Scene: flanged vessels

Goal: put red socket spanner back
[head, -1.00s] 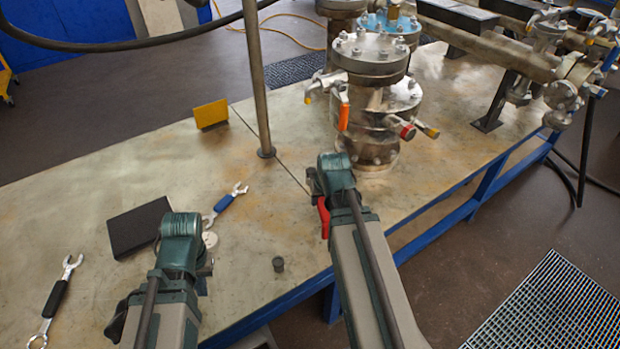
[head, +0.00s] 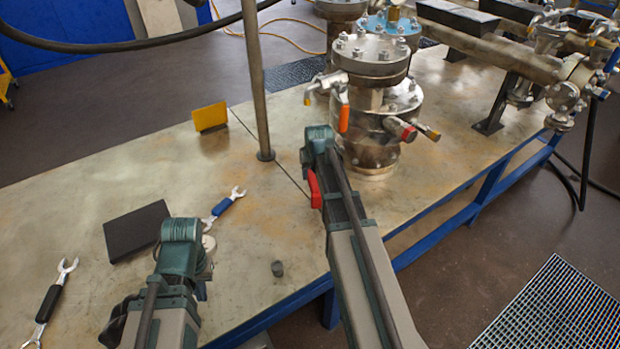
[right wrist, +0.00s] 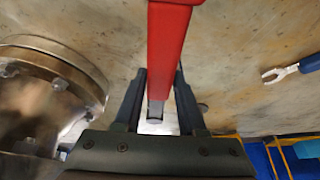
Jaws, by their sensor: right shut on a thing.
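The red socket spanner shows its red handle (head: 315,189) beside my right gripper (head: 308,165) in the head view. In the right wrist view the red handle (right wrist: 170,45) runs between the two dark fingers of the same gripper (right wrist: 158,82), which is shut on it. A short metal part shows at the handle's near end; the rest of the spanner is out of view. The gripper is over the bench just left of the flanged vessel (head: 375,120). My left gripper (head: 188,262) is low over the bench's front left, its fingers mostly hidden by its own wrist.
A blue-handled spanner (head: 227,203), a dark slab (head: 137,230) and a black-handled spanner (head: 52,298) lie on the left of the bench (head: 95,190). A small dark cylinder (head: 278,268) stands near the front edge. An upright post (head: 256,85) and yellow plate (head: 210,117) stand behind.

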